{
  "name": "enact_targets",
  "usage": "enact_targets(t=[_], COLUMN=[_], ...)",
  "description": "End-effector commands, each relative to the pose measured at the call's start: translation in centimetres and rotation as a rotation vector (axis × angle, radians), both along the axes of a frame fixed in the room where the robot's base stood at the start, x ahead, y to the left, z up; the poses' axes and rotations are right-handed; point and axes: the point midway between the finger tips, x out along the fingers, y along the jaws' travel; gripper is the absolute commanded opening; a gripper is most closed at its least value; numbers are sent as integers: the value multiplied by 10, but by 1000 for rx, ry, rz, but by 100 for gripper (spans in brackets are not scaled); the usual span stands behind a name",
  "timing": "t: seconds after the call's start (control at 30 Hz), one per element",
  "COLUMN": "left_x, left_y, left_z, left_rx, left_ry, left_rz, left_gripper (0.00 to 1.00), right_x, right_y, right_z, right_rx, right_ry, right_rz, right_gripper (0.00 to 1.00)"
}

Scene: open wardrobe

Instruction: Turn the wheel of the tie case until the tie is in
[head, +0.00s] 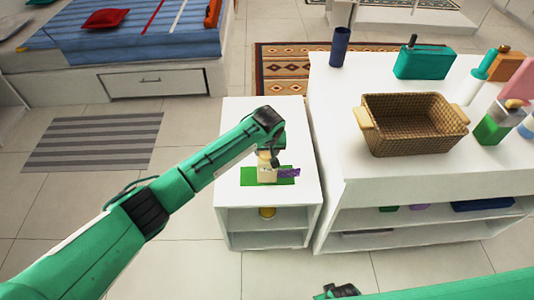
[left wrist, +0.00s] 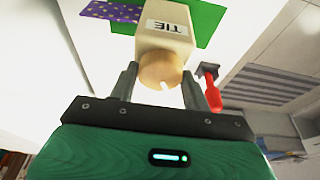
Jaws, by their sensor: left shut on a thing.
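The tie case (head: 266,174) is a cream block standing on a green mat (head: 285,182) on the low white cabinet. In the left wrist view the case (left wrist: 168,45) bears the label TIE and has a round wooden wheel (left wrist: 160,70) with a pale mark at its rim. The purple dotted tie (head: 289,171) sticks out of the case to the right in the head view; it also shows in the left wrist view (left wrist: 112,14). My left gripper (left wrist: 166,88) is shut on the wheel, one finger on each side. My right arm shows at the bottom right; its gripper's jaws cannot be made out.
A yellow thing (head: 267,212) lies on the shelf below the case. A red thing (left wrist: 210,90) shows by my left finger.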

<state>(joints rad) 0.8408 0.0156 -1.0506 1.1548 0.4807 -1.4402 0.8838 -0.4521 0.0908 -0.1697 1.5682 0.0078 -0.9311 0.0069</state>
Motion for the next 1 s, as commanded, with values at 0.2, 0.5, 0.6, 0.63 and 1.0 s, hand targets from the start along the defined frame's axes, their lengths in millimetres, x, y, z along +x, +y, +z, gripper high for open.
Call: enact_targets(t=[0.2, 0.5, 0.6, 0.63, 1.0], left_x=[0, 0, 0, 0, 1], left_y=[1, 1, 0, 0, 0], left_z=[3, 2, 2, 1, 0], left_rx=[-1, -1, -2, -1, -2], left_ry=[2, 1, 0, 0, -1], left_rz=[-76, -393, -495, -525, -896], left_gripper=[30, 30, 30, 30, 30], right_x=[2, 1, 1, 1, 1], right_y=[1, 1, 1, 1, 0], right_z=[9, 24, 27, 27, 25], right_rx=[1, 1, 0, 0, 0], right_ry=[-1, -1, -1, -1, 0], right_rz=[0, 0, 0, 0, 0], right_gripper=[36, 36, 36, 36, 36])
